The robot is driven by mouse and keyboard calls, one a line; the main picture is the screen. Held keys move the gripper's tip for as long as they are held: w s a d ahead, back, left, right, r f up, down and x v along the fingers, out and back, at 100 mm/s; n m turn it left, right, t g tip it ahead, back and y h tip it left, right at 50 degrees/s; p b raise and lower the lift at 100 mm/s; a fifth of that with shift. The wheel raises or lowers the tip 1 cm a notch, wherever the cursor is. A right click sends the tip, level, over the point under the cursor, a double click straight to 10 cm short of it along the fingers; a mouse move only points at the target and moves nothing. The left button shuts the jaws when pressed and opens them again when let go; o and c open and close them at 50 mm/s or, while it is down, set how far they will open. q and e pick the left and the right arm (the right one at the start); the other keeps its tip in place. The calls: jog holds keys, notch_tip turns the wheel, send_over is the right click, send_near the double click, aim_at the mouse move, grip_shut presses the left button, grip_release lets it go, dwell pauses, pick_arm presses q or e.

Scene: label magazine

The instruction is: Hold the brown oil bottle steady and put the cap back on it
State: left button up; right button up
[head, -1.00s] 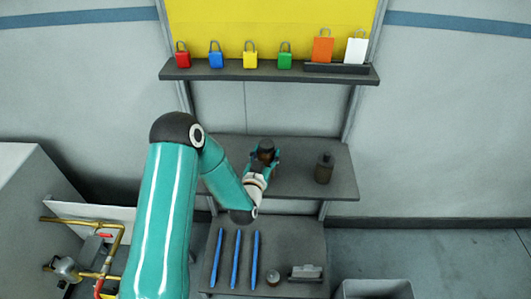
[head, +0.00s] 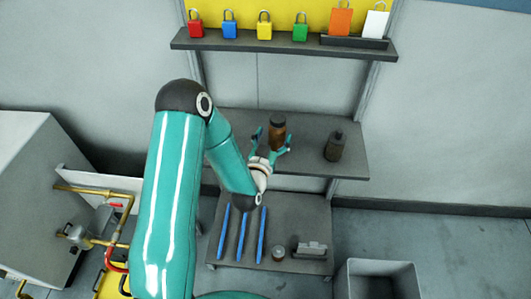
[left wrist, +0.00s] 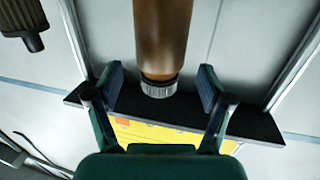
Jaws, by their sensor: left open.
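The brown oil bottle (head: 277,134) stands upright on the middle grey shelf, left of its centre. In the left wrist view the brown bottle (left wrist: 160,38) shows upside down, with a pale ribbed part (left wrist: 159,88) at its top end; I cannot tell whether this is a cap or the bare neck. My left gripper (head: 273,142) is open in front of the bottle, one finger to each side. In the left wrist view its fingertips (left wrist: 160,85) stand clear of the bottle on both sides. My right gripper is not in view.
A darker bottle (head: 334,147) stands to the right on the same shelf. The lower shelf (head: 225,254) holds blue sticks (head: 242,235), a small round item (head: 278,253) and a grey holder (head: 311,250). Padlocks (head: 264,25) line the upper shelf (head: 290,46). A grey bin (head: 375,268) stands lower right.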

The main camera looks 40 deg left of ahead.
pick_arm(q)
jog(key=b+v, duration=0.1)
jog(key=v, duration=0.3)
jog(key=shift+f, duration=0.15)
jog(key=p+v, duration=0.4)
jog(key=s+d+f+m+g+h, duration=0.1)
jog(key=s+d+f+g+h, duration=0.35)
jog(key=d+f, duration=0.35)
jog(key=s+d+f+g+h, duration=0.35)
jog(key=d+f+g, duration=0.25)
jog(key=d+f, duration=0.25)
jog(key=s+d+f+g+h, duration=0.1)
jog(key=s+d+f+g, duration=0.1)
jog(key=s+g, duration=0.3)
jog(key=shift+s+d+m+h, duration=0.35)
jog(key=shift+s+d, duration=0.35)
jog(key=shift+s, duration=1.2)
